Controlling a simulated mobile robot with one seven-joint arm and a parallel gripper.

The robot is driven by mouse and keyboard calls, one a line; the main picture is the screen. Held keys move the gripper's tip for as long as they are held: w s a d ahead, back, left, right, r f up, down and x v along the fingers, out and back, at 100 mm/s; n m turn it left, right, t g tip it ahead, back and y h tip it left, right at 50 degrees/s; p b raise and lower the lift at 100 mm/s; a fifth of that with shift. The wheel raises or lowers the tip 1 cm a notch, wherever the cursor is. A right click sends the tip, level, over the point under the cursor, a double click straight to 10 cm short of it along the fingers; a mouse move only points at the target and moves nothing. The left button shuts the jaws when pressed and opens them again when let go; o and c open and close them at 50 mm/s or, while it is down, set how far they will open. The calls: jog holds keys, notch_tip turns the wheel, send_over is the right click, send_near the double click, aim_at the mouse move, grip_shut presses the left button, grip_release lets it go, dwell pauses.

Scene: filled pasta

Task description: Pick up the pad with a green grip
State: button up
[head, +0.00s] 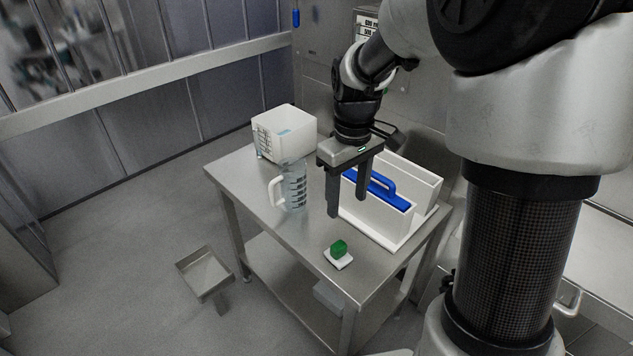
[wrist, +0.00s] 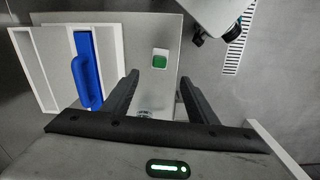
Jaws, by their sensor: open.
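The pad with a green grip (head: 339,257) is a small white square with a green block on top. It lies flat near the front corner of the metal table in the head view. It also shows in the wrist view (wrist: 160,60), beyond my fingertips. My gripper (head: 348,206) points down above the table, behind the pad and apart from it. Its two fingers are spread and nothing is between them. In the wrist view the pad lies roughly in line with the gap between the fingers (wrist: 159,80).
A white holder (head: 400,235) with a blue-handled piece (head: 375,189) stands right of my gripper.

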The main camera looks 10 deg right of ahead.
jog(key=b, duration=0.3)
send_over(339, 245)
jog(key=f, duration=1.2)
jog(key=shift+s+d+f, duration=0.25)
jog(key=shift+s, duration=0.1)
jog(key=f, duration=0.1)
jog(key=f+b, duration=0.1)
jog(key=f, duration=0.1)
jog(key=f+b, duration=0.1)
jog(key=f, duration=0.1)
jog(key=shift+w+a+f, duration=0.1)
jog(key=shift+w+a, duration=0.15)
jog(key=shift+w, duration=0.15)
jog(key=c, duration=1.2)
jog(key=shift+o, duration=0.2)
notch_tip(339, 245, up, 10)
jog(key=p, duration=0.3)
